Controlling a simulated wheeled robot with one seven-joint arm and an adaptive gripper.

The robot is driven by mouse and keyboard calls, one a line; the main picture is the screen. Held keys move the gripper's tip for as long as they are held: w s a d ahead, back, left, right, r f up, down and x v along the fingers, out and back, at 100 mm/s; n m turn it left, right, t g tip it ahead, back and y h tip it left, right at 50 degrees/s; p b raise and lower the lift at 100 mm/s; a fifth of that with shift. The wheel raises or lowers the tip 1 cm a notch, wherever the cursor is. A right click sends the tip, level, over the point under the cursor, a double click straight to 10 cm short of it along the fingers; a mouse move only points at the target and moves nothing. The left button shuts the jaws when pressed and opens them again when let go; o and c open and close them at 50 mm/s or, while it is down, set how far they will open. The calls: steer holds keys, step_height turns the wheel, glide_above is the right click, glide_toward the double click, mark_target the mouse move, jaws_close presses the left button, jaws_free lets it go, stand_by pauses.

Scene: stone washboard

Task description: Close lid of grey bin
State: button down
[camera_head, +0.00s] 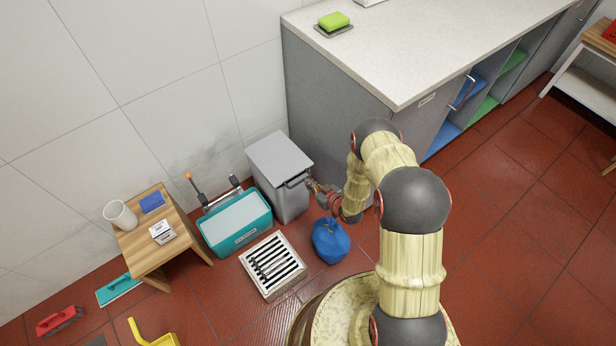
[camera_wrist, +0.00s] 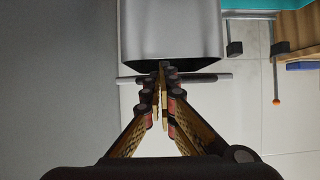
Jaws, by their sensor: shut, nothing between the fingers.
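The grey bin (camera_head: 288,198) stands against the wall, between the teal bucket and the counter. Its lid (camera_head: 279,155) looks down over the top in the head view; I cannot tell whether it sits fully flush. A bar handle (camera_head: 296,181) juts from the front of the lid. My gripper (camera_head: 312,186) is at the bin's front, just right of the handle. In the wrist view, the fingertips (camera_wrist: 165,72) are together and empty, at the bar and below the bin's grey surface (camera_wrist: 170,30). A dark strip shows along that surface's edge. Contact with the bar is unclear.
A teal bucket (camera_head: 236,227) stands left of the bin. A blue bag (camera_head: 330,241) and a slotted floor drain (camera_head: 272,266) lie in front. The grey counter (camera_head: 338,108) rises close on the right. A wooden stool (camera_head: 157,252) stands further left.

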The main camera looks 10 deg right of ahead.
steer(key=shift+d+f+t, duration=0.1)
steer(key=shift+f+t, duration=0.5)
steer(key=shift+f, duration=1.3)
steer(key=shift+f, duration=0.15)
